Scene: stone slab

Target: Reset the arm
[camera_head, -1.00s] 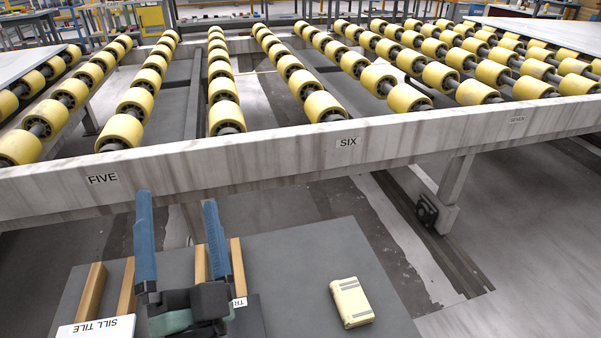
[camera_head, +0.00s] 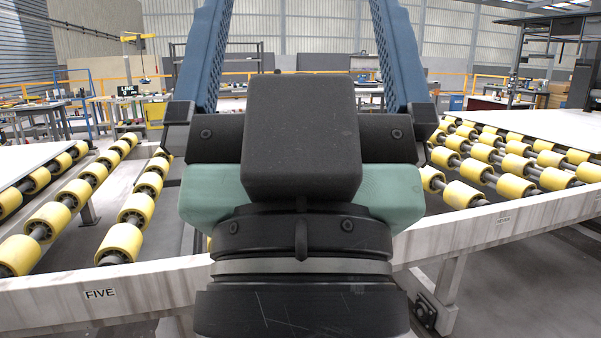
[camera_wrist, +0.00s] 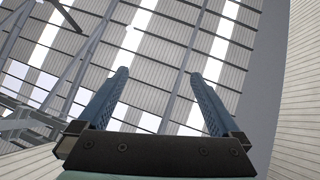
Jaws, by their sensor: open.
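My gripper (camera_head: 301,40) is raised close in front of the head camera and fills the middle of that view. Its two blue fingers stand well apart and run up past the top edge. Nothing shows between them. In the wrist view my gripper (camera_wrist: 157,88) is also open and empty, its fingers set against the hall's roof and wall. The gripper's dark body hides the middle of the roller frame.
A pale frame beam (camera_head: 125,290) marked FIVE crosses below, with yellow rollers (camera_head: 137,207) behind it on the left and more yellow rollers (camera_head: 512,187) on the right. Benches and yellow railings stand farther back. The air around the gripper looks clear.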

